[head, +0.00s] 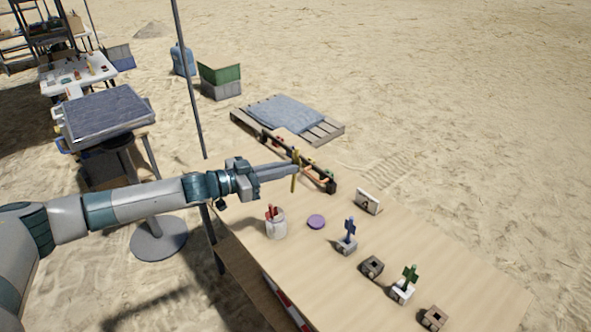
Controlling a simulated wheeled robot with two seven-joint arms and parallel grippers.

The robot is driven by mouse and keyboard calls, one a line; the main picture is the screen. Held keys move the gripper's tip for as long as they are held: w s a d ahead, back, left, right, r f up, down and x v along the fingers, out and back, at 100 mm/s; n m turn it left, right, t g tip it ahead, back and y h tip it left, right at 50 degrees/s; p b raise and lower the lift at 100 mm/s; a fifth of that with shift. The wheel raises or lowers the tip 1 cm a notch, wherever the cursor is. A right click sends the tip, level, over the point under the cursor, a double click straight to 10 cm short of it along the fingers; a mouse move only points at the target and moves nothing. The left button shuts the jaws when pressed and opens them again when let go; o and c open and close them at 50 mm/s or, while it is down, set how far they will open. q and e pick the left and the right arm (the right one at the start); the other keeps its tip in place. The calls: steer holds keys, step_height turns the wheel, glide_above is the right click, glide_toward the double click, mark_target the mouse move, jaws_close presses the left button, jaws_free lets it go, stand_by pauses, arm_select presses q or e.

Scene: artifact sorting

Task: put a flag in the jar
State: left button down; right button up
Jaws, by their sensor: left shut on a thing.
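My left gripper (294,168) reaches in over the far left part of the wooden table and is shut on a thin yellow object (294,181), which looks like a small flag held roughly upright. The white jar (277,230) stands on the table below and to the left of the gripper. Red items stick up out of the jar. A blue flag-like piece (349,228) stands upright in a small light base, and a green one (410,275) stands in another base nearer the front right. My right gripper is not in view.
A purple disc (316,222) lies right of the jar. A dark rack (320,179) runs along the table's far edge, with a white card stand (367,201) nearby. A dark square holder (372,266) and a brown one (435,317) sit further right.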

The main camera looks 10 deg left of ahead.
arm_select(q)
steer(key=w+a+f+n+t+y, duration=0.1)
steer(key=a+f+n+t, duration=0.1)
steer(key=a, duration=0.4)
step_height(320, 180, down, 2)
steer(key=shift+w+a+t+y, duration=0.3)
steer(key=shift+w+t+y, duration=0.1)
steer(key=shift+t, duration=0.4)
steer(key=shift+f, duration=0.2)
step_height(320, 180, down, 7)
steer(key=b, duration=0.4)
steer(key=shift+r+b, duration=0.2)
steer(key=shift+b, duration=0.2)
steer(key=shift+s+f+b, duration=0.15)
steer(key=shift+f+b, duration=1.7)
steer(key=shift+f, duration=0.65)
steer(key=shift+s+f, duration=0.1)
steer(key=shift+f, duration=0.05)
steer(key=c, duration=1.8)
jaws_free()
steer(key=shift+f, duration=0.1)
